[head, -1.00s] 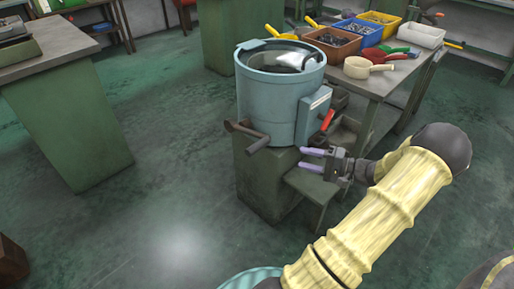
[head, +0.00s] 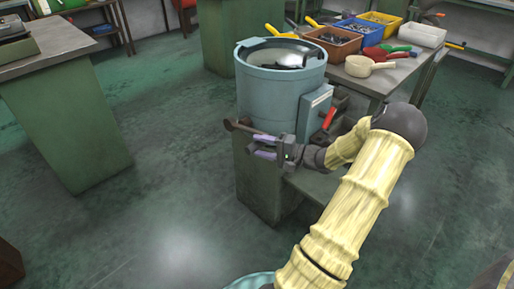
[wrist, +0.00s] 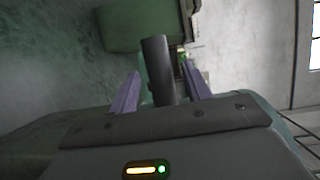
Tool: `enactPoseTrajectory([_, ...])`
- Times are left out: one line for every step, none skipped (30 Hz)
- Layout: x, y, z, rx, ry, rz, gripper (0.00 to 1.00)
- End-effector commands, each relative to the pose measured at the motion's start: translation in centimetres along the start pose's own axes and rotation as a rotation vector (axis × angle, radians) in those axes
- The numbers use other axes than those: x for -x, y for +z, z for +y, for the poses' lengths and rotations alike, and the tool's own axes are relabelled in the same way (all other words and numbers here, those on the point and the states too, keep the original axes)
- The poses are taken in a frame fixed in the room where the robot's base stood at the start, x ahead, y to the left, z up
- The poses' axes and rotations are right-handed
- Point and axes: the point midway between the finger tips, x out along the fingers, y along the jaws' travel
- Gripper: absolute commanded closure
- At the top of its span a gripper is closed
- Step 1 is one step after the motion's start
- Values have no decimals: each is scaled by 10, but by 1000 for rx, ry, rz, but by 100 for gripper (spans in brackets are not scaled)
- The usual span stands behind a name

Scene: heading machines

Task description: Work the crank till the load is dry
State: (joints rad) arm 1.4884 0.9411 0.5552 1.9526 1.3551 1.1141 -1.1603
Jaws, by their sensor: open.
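The blue-grey drum (head: 275,95) of the machine stands on a green pedestal (head: 258,190) in the head view. Inside its open top lies a dark and whitish load (head: 280,55), only partly visible. The crank (head: 238,126) sticks out at the drum's lower front. My gripper (head: 260,147) is at the crank, open, its purple fingers pointing left. In the wrist view, the dark round handle (wrist: 158,68) stands between the two spread fingers, with a visible gap on the left.
A red lever (head: 328,118) sits on a grey box at the drum's right side. A table behind holds an orange bin (head: 333,42), other bins and a cream scoop (head: 366,66). A green bench (head: 65,115) stands at left. Floor between is clear.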

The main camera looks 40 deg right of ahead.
Motion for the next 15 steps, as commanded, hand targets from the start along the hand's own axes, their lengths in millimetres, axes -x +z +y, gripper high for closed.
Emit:
enactPoseTrajectory([-7,0,1,1,-1,-1,51])
enactPoseTrajectory([-10,0,1,1,-1,-1,51])
enactPoseTrajectory([-14,0,1,1,0,-1,51])
enactPoseTrajectory([-16,0,1,1,1,-1,51])
enactPoseTrajectory([-17,0,1,1,1,0,51])
enactPoseTrajectory([-18,0,0,1,1,0,51])
enactPoseTrajectory([-19,0,0,1,0,1,51])
enactPoseTrajectory([-19,0,0,1,0,1,51])
enactPoseTrajectory([-19,0,0,1,0,1,51])
enactPoseTrajectory([-19,0,0,1,0,1,51])
enactPoseTrajectory([-19,0,0,1,0,1,51])
enactPoseTrajectory([-19,0,0,1,0,1,51])
enactPoseTrajectory([-19,0,0,1,0,1,51])
enactPoseTrajectory([-19,0,0,1,0,1,51])
enactPoseTrajectory([-19,0,0,1,0,1,59])
